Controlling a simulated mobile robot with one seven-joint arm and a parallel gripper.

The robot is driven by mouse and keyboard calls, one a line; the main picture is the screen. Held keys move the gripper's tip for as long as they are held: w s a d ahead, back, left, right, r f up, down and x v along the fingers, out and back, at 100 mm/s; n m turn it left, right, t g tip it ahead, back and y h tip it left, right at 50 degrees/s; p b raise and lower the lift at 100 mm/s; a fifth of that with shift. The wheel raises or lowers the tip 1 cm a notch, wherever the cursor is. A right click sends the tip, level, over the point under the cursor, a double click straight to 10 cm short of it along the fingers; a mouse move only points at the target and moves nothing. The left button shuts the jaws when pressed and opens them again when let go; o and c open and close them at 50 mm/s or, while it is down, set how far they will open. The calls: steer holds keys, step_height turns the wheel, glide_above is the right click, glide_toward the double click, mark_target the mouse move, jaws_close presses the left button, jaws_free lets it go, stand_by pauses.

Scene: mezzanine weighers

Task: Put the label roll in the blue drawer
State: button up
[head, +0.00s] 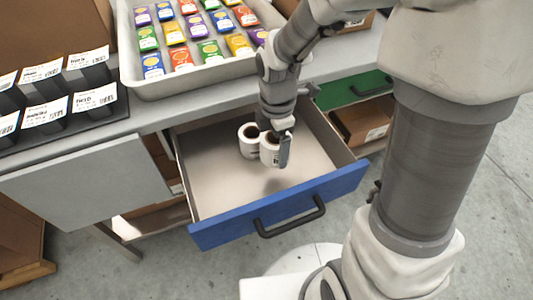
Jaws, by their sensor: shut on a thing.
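The blue drawer (280,208) is pulled open below the counter, with its black handle (290,217) at the front. My gripper (279,150) points down over the drawer and is shut on the right label roll. A soft shadow lies on the drawer floor in front of the held roll. Whether the held roll touches the floor or the other roll, I cannot tell.
A grey tray (190,83) of colourful packets stands on the counter above the drawer. A dark rack of labelled cards (62,118) is at left. A green drawer front (352,91) and a cardboard box (362,122) are at right. The front drawer floor is clear.

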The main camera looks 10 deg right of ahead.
mark_target(274, 171)
steer(key=shift+f+b, duration=1.05)
steer(key=shift+f, duration=2.15)
steer(key=shift+f, duration=0.1)
steer(key=shift+f, duration=0.15)
steer(key=o, duration=1.2)
steer(key=shift+o, duration=0.2)
